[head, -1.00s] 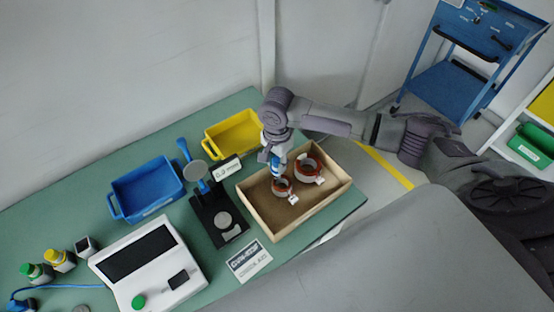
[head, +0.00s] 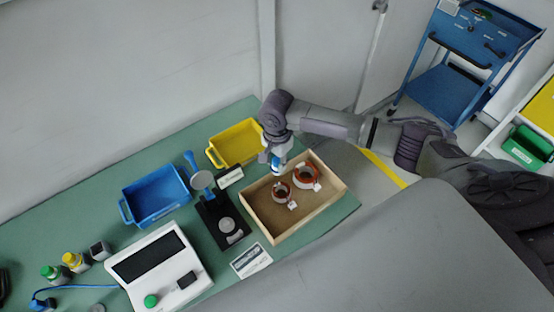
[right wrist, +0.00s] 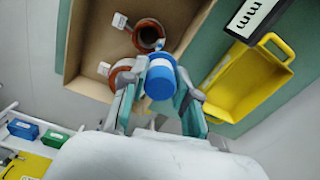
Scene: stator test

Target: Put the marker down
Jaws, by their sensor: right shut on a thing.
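The marker shows as a blue and white cylinder (right wrist: 160,78) in the right wrist view, end towards the camera. My right gripper (right wrist: 155,90) is shut on it. In the head view my right gripper (head: 275,161) is over the back edge of the wooden box (head: 257,217), with a small blue and white part of the marker (head: 276,165) visible below it. Two reddish stators lie in the box: one nearer the left (head: 281,192) and one at the back right (head: 306,176). Each has a white tag. My left gripper is not in view.
A yellow bin (head: 236,145) and a blue bin (head: 157,195) stand behind and left of the box. A black stand with a blue lever (head: 222,222), a white tester (head: 152,268) and capped bottles (head: 75,261) are further left. Green table shows bare along the back left.

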